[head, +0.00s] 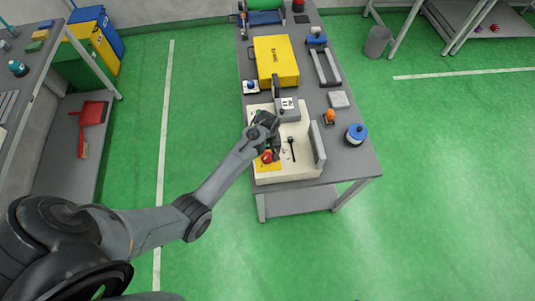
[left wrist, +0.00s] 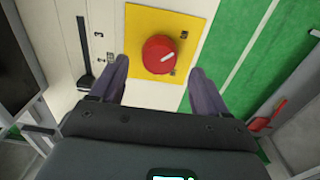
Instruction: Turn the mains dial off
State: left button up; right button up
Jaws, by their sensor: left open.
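The mains dial (left wrist: 159,55) is a round red knob with a white pointer mark, set on a yellow square plate (left wrist: 190,22). In the left wrist view its mark points up and to the right. In the head view the dial (head: 267,157) shows at the front of the cream machine (head: 300,172). My left gripper (left wrist: 159,75) is open, with its two dark fingers on either side of and short of the dial; whether they touch it I cannot tell. In the head view my left gripper (head: 270,148) is over the machine's front left. My right gripper is not in view.
A black lever (left wrist: 84,62) in a slot stands beside the plate, with numbers next to it. In the head view, a yellow case (head: 276,60), an orange-handled item (head: 329,117) and a blue-topped round container (head: 355,134) share the grey table.

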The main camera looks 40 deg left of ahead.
aim_at(267, 156)
pick_arm(q)
notch_tip(267, 156, down, 3)
jog(key=shift+f, duration=0.4)
jog(key=c, duration=1)
jog(key=shift+c, duration=0.2)
